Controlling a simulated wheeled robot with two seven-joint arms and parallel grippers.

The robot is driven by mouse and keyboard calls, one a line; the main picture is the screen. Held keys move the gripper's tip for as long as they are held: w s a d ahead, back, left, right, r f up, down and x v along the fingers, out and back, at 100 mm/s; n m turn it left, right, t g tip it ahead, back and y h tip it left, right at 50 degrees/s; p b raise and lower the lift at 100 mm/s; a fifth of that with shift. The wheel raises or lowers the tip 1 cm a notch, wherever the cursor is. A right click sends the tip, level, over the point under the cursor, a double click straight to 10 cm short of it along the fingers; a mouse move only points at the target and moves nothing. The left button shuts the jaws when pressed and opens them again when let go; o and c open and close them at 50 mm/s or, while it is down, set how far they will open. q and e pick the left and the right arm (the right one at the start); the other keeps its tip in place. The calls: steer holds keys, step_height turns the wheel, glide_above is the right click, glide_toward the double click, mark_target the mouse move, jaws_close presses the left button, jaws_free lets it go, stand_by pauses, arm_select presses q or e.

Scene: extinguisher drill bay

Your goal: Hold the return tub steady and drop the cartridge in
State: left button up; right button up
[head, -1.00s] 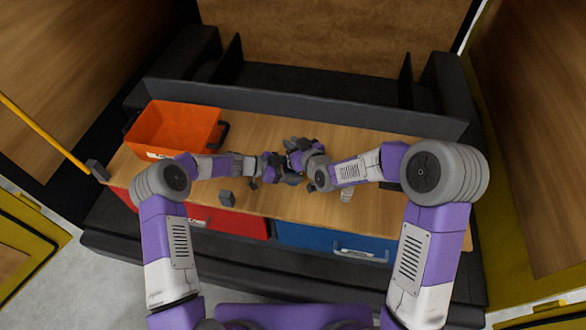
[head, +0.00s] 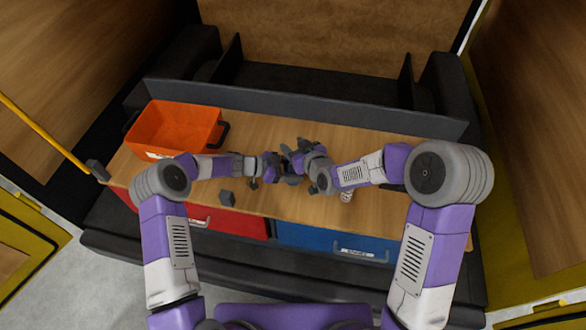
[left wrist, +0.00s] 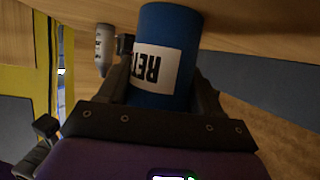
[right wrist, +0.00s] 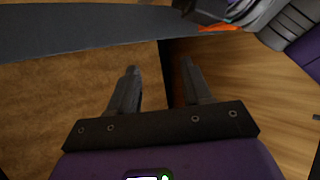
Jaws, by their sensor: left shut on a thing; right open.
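The blue return tub (left wrist: 160,65), with a white label partly reading "RET", is between the fingers of my left gripper (left wrist: 163,95) in the left wrist view. My left gripper is shut on it. In the head view the grippers largely hide the tub. A pale grey cartridge-like cylinder (left wrist: 104,45) with a dark tapered end is beyond the tub in the left wrist view. A small whitish object beside my right forearm (head: 347,196) in the head view may be the same one. My right gripper (right wrist: 160,80) is open, with nothing between its fingers.
An orange bin (head: 150,151) stands at the tabletop's left end. A small dark block (head: 227,198) lies near the front edge. Red (head: 230,224) and blue (head: 335,240) drawer fronts are below. A dark raised wall (head: 300,105) runs along the back. The tabletop's right part is mostly clear.

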steer(key=v, duration=1.1)
arm_select(q)
steer(key=o, duration=1.2)
steer(key=v, duration=0.7)
steer(key=shift+a+r, duration=0.15)
steer(key=shift+a, duration=0.05)
